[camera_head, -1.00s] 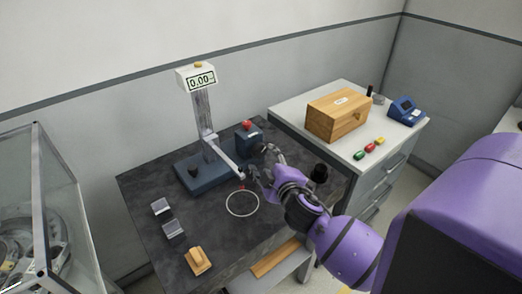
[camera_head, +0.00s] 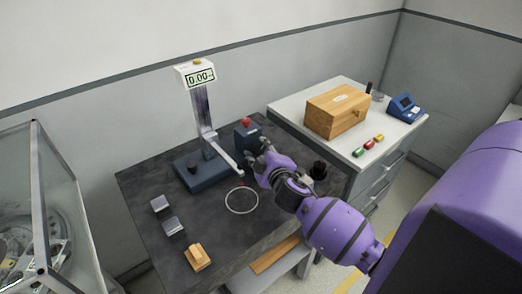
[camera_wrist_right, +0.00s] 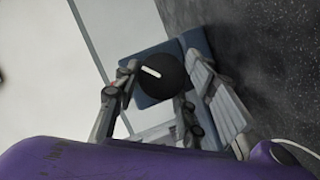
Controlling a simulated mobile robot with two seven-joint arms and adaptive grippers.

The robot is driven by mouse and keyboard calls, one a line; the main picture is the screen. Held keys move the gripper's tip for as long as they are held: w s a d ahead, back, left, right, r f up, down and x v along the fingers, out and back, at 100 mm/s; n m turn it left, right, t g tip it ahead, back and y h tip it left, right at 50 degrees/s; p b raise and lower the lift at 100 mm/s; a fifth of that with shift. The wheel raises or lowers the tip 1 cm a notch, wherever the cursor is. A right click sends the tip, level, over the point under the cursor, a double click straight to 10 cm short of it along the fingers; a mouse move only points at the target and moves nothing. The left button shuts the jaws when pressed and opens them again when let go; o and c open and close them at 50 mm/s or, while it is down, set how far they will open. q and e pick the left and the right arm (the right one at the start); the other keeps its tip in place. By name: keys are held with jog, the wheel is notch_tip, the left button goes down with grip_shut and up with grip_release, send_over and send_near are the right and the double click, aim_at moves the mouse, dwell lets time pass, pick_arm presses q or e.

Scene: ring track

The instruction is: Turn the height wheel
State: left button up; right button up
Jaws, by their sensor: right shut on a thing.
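The height wheel (camera_wrist_right: 163,78) is a round black knob with a white mark, on the side of a blue box (camera_head: 246,134) with a red top. In the wrist view the fingers of my right gripper (camera_wrist_right: 157,93) are on either side of the wheel, shut on it. In the head view my right gripper (camera_head: 259,158) is at the box and mostly hides the wheel. To the left of the box stands the height gauge (camera_head: 203,105) with a blue base and a display reading 0.00. My left gripper is not in view.
A white wire ring (camera_head: 242,212) lies on the dark table in front of the gauge. A black cylinder (camera_head: 319,170) stands right of my arm. A wooden box (camera_head: 338,112) sits on the cabinet.

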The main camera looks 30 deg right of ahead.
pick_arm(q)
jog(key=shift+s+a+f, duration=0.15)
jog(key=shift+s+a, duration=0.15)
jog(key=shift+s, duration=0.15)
pick_arm(e)
jog(key=shift+r, duration=0.15)
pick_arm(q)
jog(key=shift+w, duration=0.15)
